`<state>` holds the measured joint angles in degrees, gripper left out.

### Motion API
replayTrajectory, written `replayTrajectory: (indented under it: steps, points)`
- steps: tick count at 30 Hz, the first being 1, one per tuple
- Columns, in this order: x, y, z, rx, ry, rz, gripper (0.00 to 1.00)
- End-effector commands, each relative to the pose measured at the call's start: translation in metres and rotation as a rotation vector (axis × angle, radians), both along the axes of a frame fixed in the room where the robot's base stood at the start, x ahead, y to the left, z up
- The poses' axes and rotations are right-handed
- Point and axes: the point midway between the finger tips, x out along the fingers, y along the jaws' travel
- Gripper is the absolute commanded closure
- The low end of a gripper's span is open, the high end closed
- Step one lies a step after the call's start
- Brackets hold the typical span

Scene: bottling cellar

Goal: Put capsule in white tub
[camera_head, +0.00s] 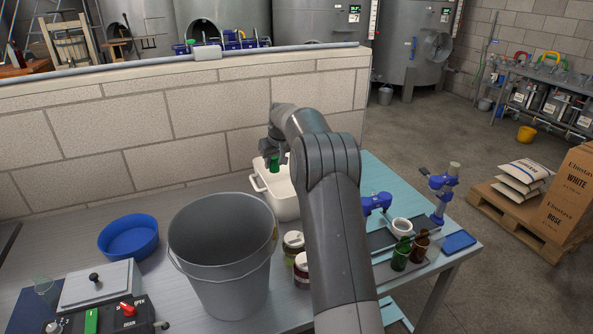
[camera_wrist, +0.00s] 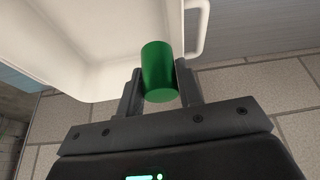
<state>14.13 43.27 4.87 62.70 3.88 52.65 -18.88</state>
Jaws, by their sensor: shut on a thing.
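The capsule (camera_wrist: 161,72) is a small green cylinder held between my fingers in the wrist view. It also shows in the head view as a small green spot (camera_head: 274,164) over the tub. My gripper (camera_wrist: 160,82) is shut on it; in the head view my gripper (camera_head: 273,152) is at the end of my arm near the wall. The white tub (camera_head: 262,187) stands on the bench, partly hidden behind my arm. In the wrist view the tub (camera_wrist: 88,82) fills the upper left, with a handle at its edge. The capsule appears at or above the tub's opening.
A large grey bucket (camera_head: 222,268) and a blue bowl (camera_head: 129,237) stand left of my arm. Jars (camera_head: 294,243) stand beside the bucket. Bottles (camera_head: 419,246) and a blue-handled device (camera_head: 443,190) stand to the right. A block wall (camera_head: 120,122) runs behind the bench.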

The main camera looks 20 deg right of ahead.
Motion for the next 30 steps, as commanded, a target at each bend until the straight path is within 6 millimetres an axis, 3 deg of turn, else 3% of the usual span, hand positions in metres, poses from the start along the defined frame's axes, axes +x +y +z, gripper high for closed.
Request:
replayTrajectory:
  steps: [3,9,30]
  points:
    - [-0.012,-0.035,0.0,0.0,-0.001,-0.053,0.72]
    - [-0.027,-0.07,-0.001,0.001,0.0,-0.109,0.72]
    - [-0.026,-0.066,-0.111,0.002,0.0,-0.104,0.72]
